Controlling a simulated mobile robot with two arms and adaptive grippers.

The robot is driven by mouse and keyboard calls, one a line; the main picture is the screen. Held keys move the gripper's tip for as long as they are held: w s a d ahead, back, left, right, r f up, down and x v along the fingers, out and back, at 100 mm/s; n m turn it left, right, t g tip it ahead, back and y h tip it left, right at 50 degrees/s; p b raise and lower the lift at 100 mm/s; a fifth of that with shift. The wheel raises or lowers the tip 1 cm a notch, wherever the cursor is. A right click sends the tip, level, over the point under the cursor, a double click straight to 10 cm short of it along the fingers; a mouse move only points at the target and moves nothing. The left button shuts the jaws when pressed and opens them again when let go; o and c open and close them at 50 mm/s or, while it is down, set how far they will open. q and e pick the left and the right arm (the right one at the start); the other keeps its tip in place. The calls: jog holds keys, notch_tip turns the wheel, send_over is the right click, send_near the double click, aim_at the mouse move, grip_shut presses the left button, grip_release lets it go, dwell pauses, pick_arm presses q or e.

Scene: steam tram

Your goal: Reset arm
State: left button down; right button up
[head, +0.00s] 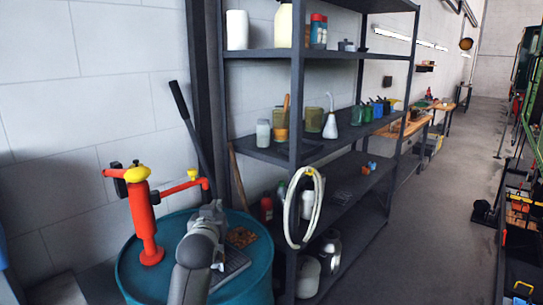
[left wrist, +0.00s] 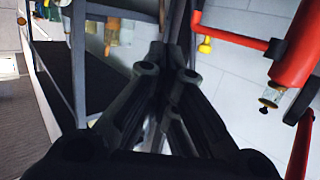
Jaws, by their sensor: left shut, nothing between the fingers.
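My left gripper (head: 213,212) is in front of a teal drum, with my grey arm below it in the head view. It is shut and empty. In the left wrist view its dark fingers (left wrist: 168,68) are together, pointing toward the shelf post and wall. A red hand pump (head: 142,215) with yellow knobs stands on the drum, left of the gripper and apart from it. The pump also shows at the right of the left wrist view (left wrist: 296,50). My right gripper is in neither view.
The grey floor aisle (head: 440,200) is clear.

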pick_arm(q)
jog(key=s+a+f+g, duration=0.3)
jog(key=s+f, duration=0.6)
jog(key=f, duration=0.2)
jog(key=s+a+f+g, duration=0.2)
jog(key=s+f+g, duration=0.1)
jog(key=s+f, duration=0.75)
jog(key=s+f+m+g, duration=0.1)
jog(key=s+f+g, duration=0.25)
jog(key=s, duration=1.05)
jog(key=s+f+m+g, duration=0.1)
jog(key=s+f+g, duration=0.25)
jog(key=s, duration=1.15)
notch_tip(320, 180, down, 26)
jog(key=s+a+f+g, duration=0.1)
jog(key=s+a+f, duration=0.1)
jog(key=s+f, duration=0.6)
jog(key=s+a+f, duration=0.1)
jog(key=s+f, duration=0.7)
jog(key=s, duration=0.1)
jog(key=shift+s+a+f+m+g+h, duration=0.25)
jog(key=shift+s+a+m+g+h, duration=0.05)
jog(key=shift+a+m+g, duration=0.1)
